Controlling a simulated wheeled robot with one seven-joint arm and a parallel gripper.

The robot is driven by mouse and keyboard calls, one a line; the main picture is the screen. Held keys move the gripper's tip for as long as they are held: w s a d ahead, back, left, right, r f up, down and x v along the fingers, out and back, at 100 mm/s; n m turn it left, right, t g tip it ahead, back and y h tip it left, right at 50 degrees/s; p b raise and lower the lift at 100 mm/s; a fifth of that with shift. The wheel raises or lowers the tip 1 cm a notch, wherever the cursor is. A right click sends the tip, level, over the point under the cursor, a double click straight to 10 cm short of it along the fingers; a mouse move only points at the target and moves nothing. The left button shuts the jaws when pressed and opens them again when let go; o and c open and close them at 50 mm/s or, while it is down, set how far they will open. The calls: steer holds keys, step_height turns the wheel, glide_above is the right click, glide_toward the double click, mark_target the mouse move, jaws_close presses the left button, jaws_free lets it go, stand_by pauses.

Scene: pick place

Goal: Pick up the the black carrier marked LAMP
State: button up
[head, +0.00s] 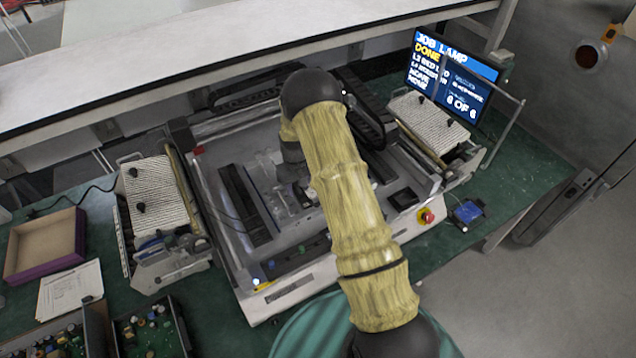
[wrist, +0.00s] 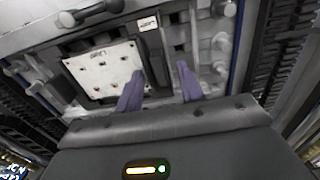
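In the wrist view, a black carrier (wrist: 128,33) lies in the machine bed with a pale board (wrist: 105,68) on it that has several red dots. A small white label (wrist: 148,23) sits near its upper right; its print is too blurred to read surely. My gripper (wrist: 160,84) has two purple fingers spread apart, with no object clearly held between them. The left finger overlaps the board's right edge; I cannot tell whether it touches. In the head view my arm covers the gripper tips and most of the carrier's area.
The machine (head: 222,180) has raised side rails and a red stop button (head: 427,216). Ribbed racks stand left (head: 150,195) and right (head: 425,122). A screen (head: 452,75) reads "JOB LAMP" and "DONE". A shelf (head: 200,55) overhangs the back. A box (head: 45,245) and parts trays lie left.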

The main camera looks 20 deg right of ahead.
steer(key=shift+s, duration=0.15)
steer(key=shift+a, duration=0.1)
jaws_close()
steer(key=shift+r, duration=0.1)
step_height(320, 180, up, 10)
steer(key=b, duration=0.4)
stand_by(0.4)
stand_by(0.3)
